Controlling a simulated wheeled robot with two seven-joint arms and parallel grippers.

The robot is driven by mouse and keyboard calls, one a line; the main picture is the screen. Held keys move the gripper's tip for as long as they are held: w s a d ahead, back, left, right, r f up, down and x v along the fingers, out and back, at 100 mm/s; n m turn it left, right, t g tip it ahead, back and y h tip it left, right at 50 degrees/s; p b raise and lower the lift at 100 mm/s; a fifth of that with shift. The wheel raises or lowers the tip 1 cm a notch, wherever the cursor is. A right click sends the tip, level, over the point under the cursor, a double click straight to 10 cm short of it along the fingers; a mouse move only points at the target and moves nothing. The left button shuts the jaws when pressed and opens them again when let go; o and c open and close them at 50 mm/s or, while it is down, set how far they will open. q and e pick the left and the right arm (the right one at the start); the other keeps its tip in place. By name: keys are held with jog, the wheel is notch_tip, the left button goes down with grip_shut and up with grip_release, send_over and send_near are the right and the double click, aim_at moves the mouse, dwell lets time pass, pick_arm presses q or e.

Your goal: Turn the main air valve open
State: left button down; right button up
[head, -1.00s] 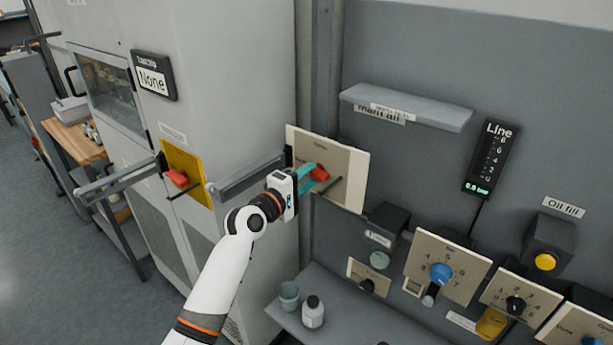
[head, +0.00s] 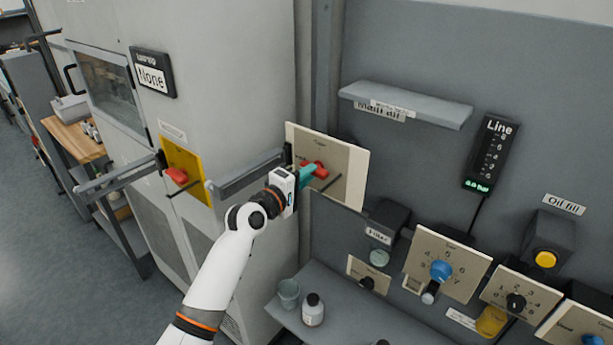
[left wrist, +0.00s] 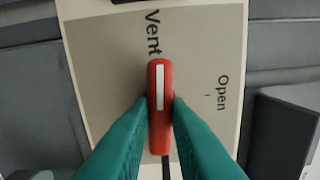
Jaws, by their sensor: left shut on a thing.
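The main air valve is a beige plate (head: 345,188) on the panel's left side, with a red handle (head: 319,168) on it. In the left wrist view the red handle (left wrist: 160,75), with a white stripe, points up at the word "Vent"; "Open" stands to its right. My left gripper (head: 306,176) is at the handle, and its teal fingers (left wrist: 160,115) press on both sides of it. The fingers hide part of the handle in the head view. My right gripper is not in view.
A Line gauge (head: 490,155) hangs at right, above several knobs. A bottle (head: 313,310) and a cup (head: 289,293) stand on the shelf below.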

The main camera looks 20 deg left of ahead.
pick_arm(q)
jog(key=m+b, duration=0.1)
jog(key=m, duration=1.5)
jog(key=shift+f+m+b, duration=0.1)
jog(key=shift+m+b, duration=0.25)
jog(key=shift+m, duration=0.05)
dwell(0.3)
jog(key=c, duration=1.4)
grip_release()
jog(key=shift+o, duration=0.2)
